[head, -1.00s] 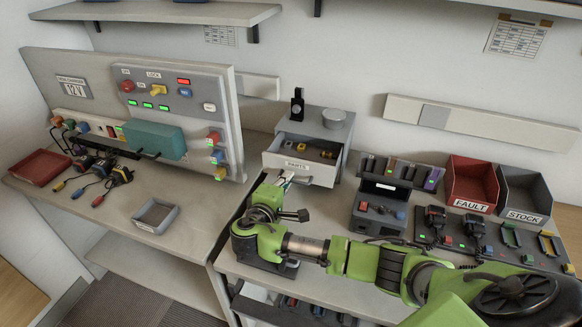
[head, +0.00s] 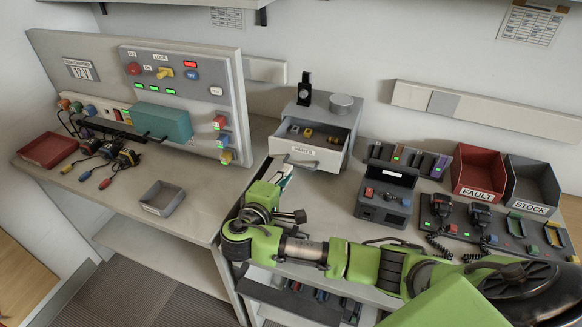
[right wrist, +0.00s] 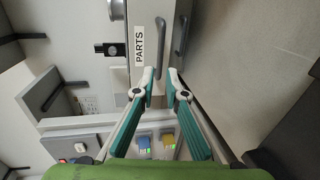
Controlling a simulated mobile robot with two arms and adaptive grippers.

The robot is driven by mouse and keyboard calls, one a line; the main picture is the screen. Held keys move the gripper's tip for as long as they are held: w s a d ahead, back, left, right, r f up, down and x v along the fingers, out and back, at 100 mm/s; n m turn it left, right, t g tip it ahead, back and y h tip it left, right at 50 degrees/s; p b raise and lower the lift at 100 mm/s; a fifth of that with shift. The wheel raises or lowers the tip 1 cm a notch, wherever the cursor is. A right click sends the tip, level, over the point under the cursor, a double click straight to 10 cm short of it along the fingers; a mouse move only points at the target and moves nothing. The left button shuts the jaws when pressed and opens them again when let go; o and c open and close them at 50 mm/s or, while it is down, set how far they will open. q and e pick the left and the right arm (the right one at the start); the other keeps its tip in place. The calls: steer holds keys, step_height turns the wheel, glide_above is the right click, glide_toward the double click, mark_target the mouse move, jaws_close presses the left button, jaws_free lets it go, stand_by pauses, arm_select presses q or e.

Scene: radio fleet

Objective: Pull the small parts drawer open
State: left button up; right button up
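The small parts drawer (head: 325,157) stands pulled out of its grey cabinet (head: 352,118), its open top showing several small parts inside. Its pale front carries a PARTS label and a grey bar handle (head: 299,164). The right wrist view shows the label (right wrist: 140,45) and the dark handle (right wrist: 181,35) close up. My right gripper (head: 286,173) is in front of the drawer. My left gripper is not in view.
A charger panel (head: 140,95) and a small grey tray (head: 163,198) stand on the left bench. Right of the drawer are a dark radio unit (head: 385,200), a red FAULT bin (head: 480,178) and a grey STOCK bin (head: 533,188). My right arm crosses the bench front.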

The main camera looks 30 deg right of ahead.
steer(key=v, duration=0.6)
stand_by(0.3)
